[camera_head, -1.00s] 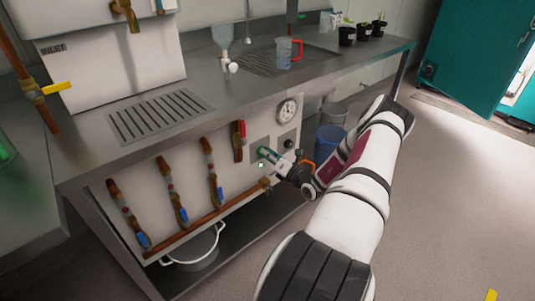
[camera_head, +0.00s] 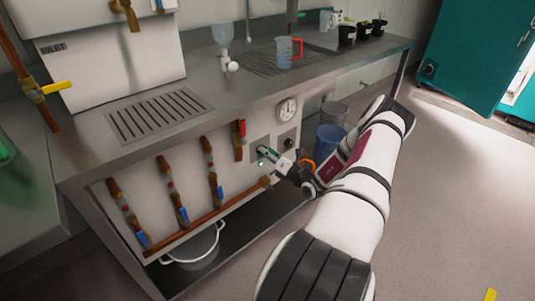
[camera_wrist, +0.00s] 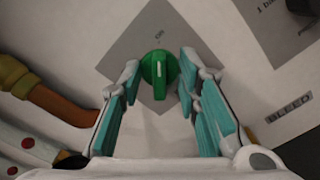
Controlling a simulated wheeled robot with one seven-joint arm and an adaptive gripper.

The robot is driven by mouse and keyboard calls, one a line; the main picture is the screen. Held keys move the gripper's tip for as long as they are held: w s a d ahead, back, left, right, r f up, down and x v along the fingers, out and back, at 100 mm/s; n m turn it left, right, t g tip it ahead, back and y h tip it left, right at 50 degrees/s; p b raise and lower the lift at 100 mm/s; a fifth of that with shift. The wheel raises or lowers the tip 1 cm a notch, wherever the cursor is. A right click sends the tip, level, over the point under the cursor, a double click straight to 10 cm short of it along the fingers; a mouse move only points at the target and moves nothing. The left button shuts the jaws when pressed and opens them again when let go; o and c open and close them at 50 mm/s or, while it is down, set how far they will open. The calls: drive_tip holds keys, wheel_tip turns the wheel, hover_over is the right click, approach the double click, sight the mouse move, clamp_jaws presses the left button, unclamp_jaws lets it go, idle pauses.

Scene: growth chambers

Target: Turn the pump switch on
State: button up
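The pump switch is a green round knob (camera_wrist: 158,68) with a white line, on a grey plate (camera_wrist: 128,45) that looks diamond-shaped in the wrist view. A gap shows between knob and pads. In the head view my gripper (camera_head: 266,157) is at the front panel (camera_head: 235,178), below and left of the gauge, and hides the knob. A small green spot (camera_head: 261,164) shows beside the fingers.
A round gauge (camera_head: 287,110) and a dark knob (camera_head: 287,143) are close to my gripper. A red-handled valve (camera_head: 239,140) and copper pipes with blue handles (camera_head: 182,215) lie to the left. A blue bin (camera_head: 329,138) stands behind my arm. Open floor lies right.

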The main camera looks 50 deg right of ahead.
drive_tip(key=v, duration=1.2)
idle(0.4)
